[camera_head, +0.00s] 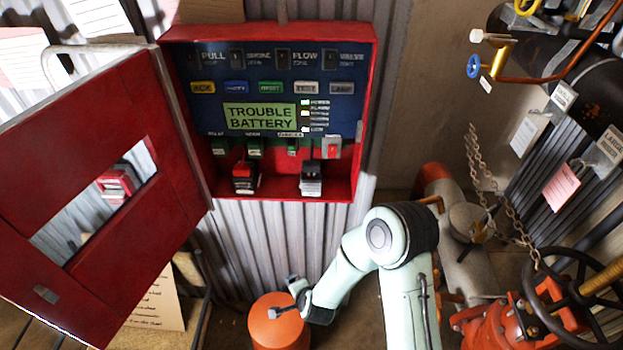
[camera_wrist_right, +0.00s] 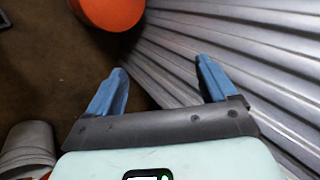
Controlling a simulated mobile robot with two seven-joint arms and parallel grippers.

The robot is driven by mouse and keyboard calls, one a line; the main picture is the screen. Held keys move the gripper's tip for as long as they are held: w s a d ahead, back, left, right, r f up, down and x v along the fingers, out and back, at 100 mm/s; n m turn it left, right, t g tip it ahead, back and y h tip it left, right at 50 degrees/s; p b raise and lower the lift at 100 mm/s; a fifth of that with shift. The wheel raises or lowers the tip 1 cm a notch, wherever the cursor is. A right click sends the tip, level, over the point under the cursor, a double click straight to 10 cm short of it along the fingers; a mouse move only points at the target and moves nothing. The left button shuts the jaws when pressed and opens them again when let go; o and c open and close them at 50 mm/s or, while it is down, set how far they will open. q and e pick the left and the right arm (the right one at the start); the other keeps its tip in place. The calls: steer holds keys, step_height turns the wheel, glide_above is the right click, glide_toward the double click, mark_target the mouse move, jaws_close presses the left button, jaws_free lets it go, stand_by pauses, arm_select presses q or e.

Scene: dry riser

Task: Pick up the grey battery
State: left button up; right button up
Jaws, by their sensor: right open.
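The grey battery (camera_head: 311,179) stands at the bottom right inside the open red panel box (camera_head: 368,110), a grey block with a dark top. A red battery (camera_head: 245,178) with a dark body stands to its left in the same box. My right gripper (camera_head: 282,298) is below the box, over or beside an orange drum, well apart from the grey battery. In the right wrist view its two blue fingers (camera_wrist_right: 160,70) are spread with nothing between them. My left gripper is not in view.
The red cabinet door (camera_head: 100,190) is swung open to the left. The orange drum (camera_head: 280,325) is near my right gripper. Pipes, a chain (camera_head: 492,185) and a black handwheel (camera_head: 580,300) crowd the right. A grey bucket (camera_wrist_right: 28,150) shows in the wrist view.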

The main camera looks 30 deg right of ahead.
mark_target(311, 176)
steer(key=w+d+r+m+t+h, duration=0.1)
steer(key=w+r+m+t+h, duration=0.1)
steer(key=w+r+m, duration=0.45)
steer(key=w+d+r+m+t+h, duration=0.15)
steer(key=r+m, duration=0.25)
steer(key=r, duration=0.5)
steer(key=s+d+r+m+t+h, duration=0.1)
steer(key=d+r+m+h, duration=0.1)
steer(key=r+m, duration=0.6)
steer(key=s+d+r+m+t+h, duration=0.1)
steer(key=d+r+m+h, duration=0.1)
steer(key=r+m, duration=0.6)
steer(key=shift+n+g+y, duration=0.25)
steer(key=shift+n, duration=0.5)
steer(key=x, duration=0.4)
steer(key=r+x, duration=0.1)
steer(key=x, duration=0.1)
steer(key=shift+w+d+f, duration=0.15)
steer(key=shift+w, duration=0.4)
steer(key=p+x, duration=0.2)
steer(key=x, duration=0.3)
steer(key=shift+d, duration=0.3)
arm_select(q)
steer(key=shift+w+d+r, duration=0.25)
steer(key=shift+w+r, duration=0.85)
arm_select(e)
steer(key=shift+s, duration=0.1)
steer(key=c, duration=1.5)
jaws_close()
